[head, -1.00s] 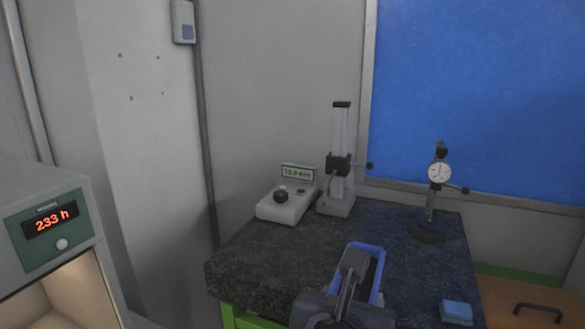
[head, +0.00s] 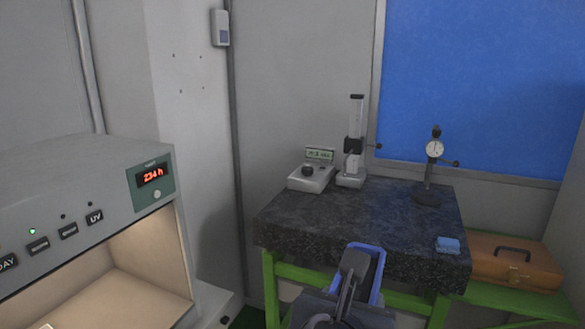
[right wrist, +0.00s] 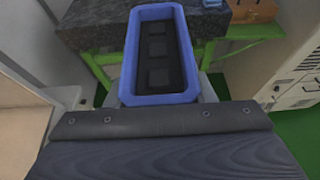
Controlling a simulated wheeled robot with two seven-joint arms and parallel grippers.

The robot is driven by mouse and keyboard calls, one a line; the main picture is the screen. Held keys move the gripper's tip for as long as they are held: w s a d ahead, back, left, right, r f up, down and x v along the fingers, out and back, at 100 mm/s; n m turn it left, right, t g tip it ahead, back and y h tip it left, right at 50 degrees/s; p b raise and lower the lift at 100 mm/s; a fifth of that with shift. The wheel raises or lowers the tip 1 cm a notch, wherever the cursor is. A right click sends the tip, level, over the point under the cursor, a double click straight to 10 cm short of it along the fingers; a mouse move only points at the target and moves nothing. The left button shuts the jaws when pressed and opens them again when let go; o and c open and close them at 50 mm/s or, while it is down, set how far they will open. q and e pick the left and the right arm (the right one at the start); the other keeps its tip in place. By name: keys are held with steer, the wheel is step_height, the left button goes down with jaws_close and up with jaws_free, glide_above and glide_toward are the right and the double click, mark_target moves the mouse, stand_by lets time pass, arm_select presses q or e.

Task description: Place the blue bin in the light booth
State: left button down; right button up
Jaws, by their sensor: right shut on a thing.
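The blue bin (head: 377,272) is held by my right gripper (head: 352,278) in front of the granite table, low in the head view. In the right wrist view the bin (right wrist: 127,60) is upright, with several dark square pieces on its dark floor. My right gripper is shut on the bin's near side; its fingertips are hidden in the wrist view. The light booth (head: 160,232) stands at the left of the head view, its lit beige opening facing forward, with a red "234 h" display and a UV button. The bin is to the right of the booth, apart from it. My left gripper is out of view.
The granite table (head: 330,225) on a green frame carries a height gauge (head: 353,150), a readout box (head: 312,177), a dial indicator stand (head: 430,170) and a small blue block (head: 447,245). An orange case (head: 510,265) lies at right. A white vented cabinet (right wrist: 295,80) stands right in the wrist view.

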steer(key=w+d+f, duration=0.6)
steer(key=w+f, duration=0.4)
steer(key=w, duration=0.2)
steer(key=w+d+f, duration=0.1)
steer(key=d+f, duration=0.1)
steer(key=f, duration=0.5)
steer(key=w+d+f+n+y, duration=0.1)
steer(key=d+f, duration=0.2)
steer(key=f, duration=0.3)
steer(key=shift+d+f, duration=0.35)
steer(key=shift+f, duration=0.05)
steer(key=shift+w, duration=0.15)
